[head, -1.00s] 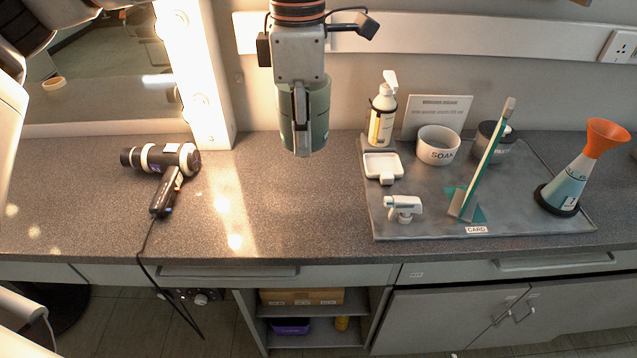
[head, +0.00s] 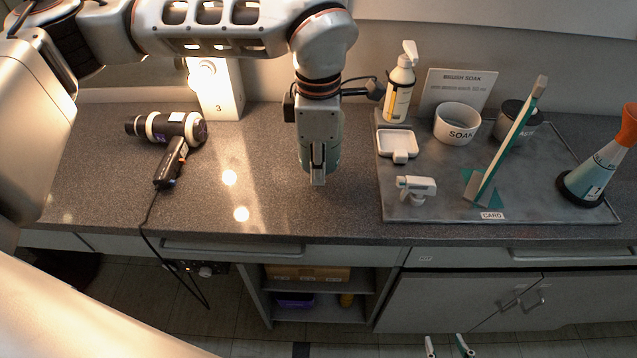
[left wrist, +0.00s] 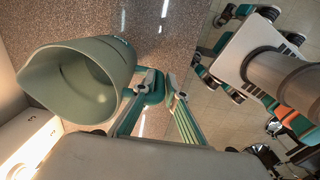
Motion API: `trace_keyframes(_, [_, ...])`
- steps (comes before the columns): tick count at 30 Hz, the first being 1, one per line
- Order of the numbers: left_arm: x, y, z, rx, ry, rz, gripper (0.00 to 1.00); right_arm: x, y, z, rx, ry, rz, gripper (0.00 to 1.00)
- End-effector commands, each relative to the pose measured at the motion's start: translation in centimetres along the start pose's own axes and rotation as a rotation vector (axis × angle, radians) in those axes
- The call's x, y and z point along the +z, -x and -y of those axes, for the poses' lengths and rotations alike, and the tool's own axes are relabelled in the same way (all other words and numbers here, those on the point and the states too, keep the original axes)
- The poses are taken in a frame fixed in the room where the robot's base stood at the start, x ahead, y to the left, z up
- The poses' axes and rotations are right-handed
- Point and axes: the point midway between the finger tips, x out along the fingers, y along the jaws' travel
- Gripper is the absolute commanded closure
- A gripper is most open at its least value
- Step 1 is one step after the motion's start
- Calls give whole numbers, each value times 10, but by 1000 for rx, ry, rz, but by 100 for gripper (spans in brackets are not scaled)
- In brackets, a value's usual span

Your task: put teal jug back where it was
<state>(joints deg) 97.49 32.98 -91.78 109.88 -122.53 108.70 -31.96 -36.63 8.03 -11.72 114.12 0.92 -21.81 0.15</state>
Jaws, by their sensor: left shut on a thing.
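The teal jug (head: 335,152) is mostly hidden behind my left gripper (head: 318,178) in the head view, over the grey counter left of the tray. In the left wrist view the jug (left wrist: 92,85) shows its open mouth and pale green inside. My left gripper (left wrist: 163,100) is shut on it at the side. I cannot tell whether its base touches the counter. My right gripper (head: 448,346) shows only its two fingertips at the bottom edge, apart and with nothing between them.
A hair dryer (head: 170,130) with a cord lies at left. The counter between is clear.

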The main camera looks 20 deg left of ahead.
Motion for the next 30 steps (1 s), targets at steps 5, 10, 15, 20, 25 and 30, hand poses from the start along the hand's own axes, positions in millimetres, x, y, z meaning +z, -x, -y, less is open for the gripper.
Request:
trace_keyframes(5, [0,-9,0,0,-1,1,100,-3,0,-1,2,1,-5,60])
trace_keyframes(10, [0,-32,1,-3,-1,-1,100,0,-1,-1,1,2,-3,60])
trace_keyframes(15, [0,-48,1,1,-1,1,100,1,-2,0,1,4,-1,60])
trace_keyframes(20, [0,-47,1,2,-1,2,100,0,-2,-1,2,4,-2,60])
trace_keyframes(25, [0,-50,1,1,-1,1,100,2,-2,0,1,4,-1,60])
trace_keyframes(30, [0,-50,1,1,-1,0,71,1,-2,0,1,4,-1,60])
